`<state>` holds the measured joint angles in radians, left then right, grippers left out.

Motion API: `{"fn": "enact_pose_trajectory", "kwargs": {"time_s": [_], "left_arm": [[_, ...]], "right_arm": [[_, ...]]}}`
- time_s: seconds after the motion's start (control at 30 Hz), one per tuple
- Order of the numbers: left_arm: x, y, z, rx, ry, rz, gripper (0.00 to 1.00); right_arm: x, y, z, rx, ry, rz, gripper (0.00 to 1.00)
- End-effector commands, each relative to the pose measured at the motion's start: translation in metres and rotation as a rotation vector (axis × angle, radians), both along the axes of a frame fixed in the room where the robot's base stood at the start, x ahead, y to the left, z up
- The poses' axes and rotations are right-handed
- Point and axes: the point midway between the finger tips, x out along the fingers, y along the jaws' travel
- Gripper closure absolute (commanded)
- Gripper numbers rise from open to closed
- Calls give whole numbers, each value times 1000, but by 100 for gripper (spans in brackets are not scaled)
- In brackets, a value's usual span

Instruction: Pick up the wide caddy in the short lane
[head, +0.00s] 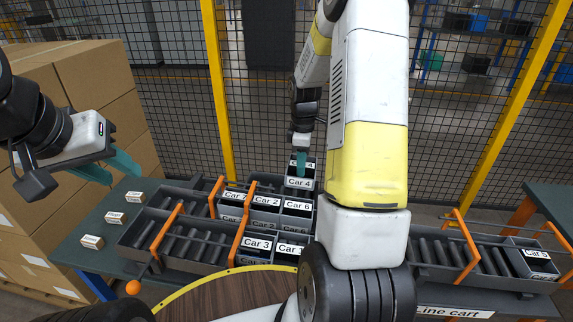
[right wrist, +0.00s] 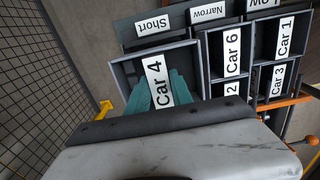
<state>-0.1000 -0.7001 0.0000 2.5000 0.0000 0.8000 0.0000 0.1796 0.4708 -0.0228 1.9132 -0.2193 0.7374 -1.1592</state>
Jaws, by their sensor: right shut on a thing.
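The grey caddy labelled Car 4 (head: 299,184) is at the far end of the rack in the head view. It also shows in the right wrist view (right wrist: 125,72), in line with the "Short" label (right wrist: 153,28). My right gripper (head: 302,163) reaches down to it, and its teal fingers (right wrist: 163,93) are shut on the caddy at its labelled part. I cannot tell whether the caddy is clear of the lane floor. My left gripper (head: 110,169) is at the left, teal fingers apart and empty, away from the rack.
Orange hoops (head: 165,229) rise over the roller lanes. Car 5 (head: 536,254) is at the right. Mesh fence (head: 265,120) stands behind, and cardboard boxes (head: 105,80) stand left.

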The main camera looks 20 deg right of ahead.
Motion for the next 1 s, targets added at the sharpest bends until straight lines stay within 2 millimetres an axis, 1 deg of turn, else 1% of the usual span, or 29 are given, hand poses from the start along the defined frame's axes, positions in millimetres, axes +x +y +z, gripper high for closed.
{"fn": "enact_pose_trajectory", "kwargs": {"time_s": [0.03,0.2,0.6,0.73,1.0], "left_arm": [[0,0,0,0,0,0,64],[0,0,0,0,0,0,64],[0,0,0,0,0,0,64],[0,0,0,0,0,0,64],[0,0,0,0,0,0,64]], "right_arm": [[1,0,7,0,-4,0,100],[1,0,26,0,-3,0,100],[1,0,56,1,-3,0,100],[0,0,61,0,-1,0,100],[0,0,62,1,0,0,100]]}}
